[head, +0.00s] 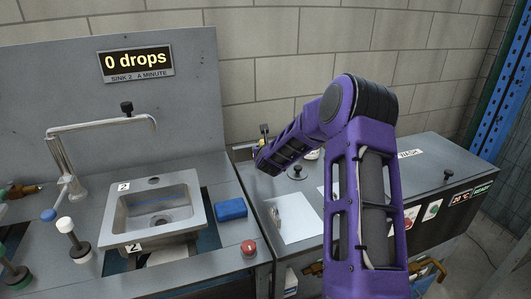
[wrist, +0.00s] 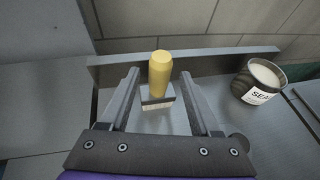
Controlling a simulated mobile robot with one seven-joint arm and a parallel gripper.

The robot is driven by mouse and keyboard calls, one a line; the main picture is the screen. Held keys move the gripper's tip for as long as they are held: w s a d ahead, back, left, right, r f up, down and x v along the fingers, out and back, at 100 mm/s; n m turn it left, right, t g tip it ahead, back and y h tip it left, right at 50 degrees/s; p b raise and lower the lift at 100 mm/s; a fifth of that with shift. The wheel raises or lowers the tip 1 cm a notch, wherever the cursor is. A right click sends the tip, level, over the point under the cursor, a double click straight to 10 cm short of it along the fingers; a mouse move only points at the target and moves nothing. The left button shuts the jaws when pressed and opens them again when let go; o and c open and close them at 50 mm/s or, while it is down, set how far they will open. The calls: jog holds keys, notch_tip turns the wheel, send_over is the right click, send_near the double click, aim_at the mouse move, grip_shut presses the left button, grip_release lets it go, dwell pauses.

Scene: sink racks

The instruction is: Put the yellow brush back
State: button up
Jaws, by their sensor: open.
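The yellow brush (wrist: 160,72) shows in the wrist view, with a round yellow handle and a pale block with bristles below it. It appears upright on the grey surface near the back ledge. My gripper (wrist: 159,78) is open, with one finger on each side of the brush and a visible gap to both. In the head view a small yellow spot, likely the brush handle (head: 264,128), shows by the wall at the end of my purple arm. My gripper's fingers are hard to make out there.
A dark jar with a white label (wrist: 258,80) stands right of my gripper, by the raised back ledge (wrist: 200,58). In the head view, a sink (head: 155,212), a blue block (head: 231,209) and a red button (head: 248,248) are to the left. A white sheet (head: 296,226) lies on the counter.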

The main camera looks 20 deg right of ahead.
jog(key=v, duration=1)
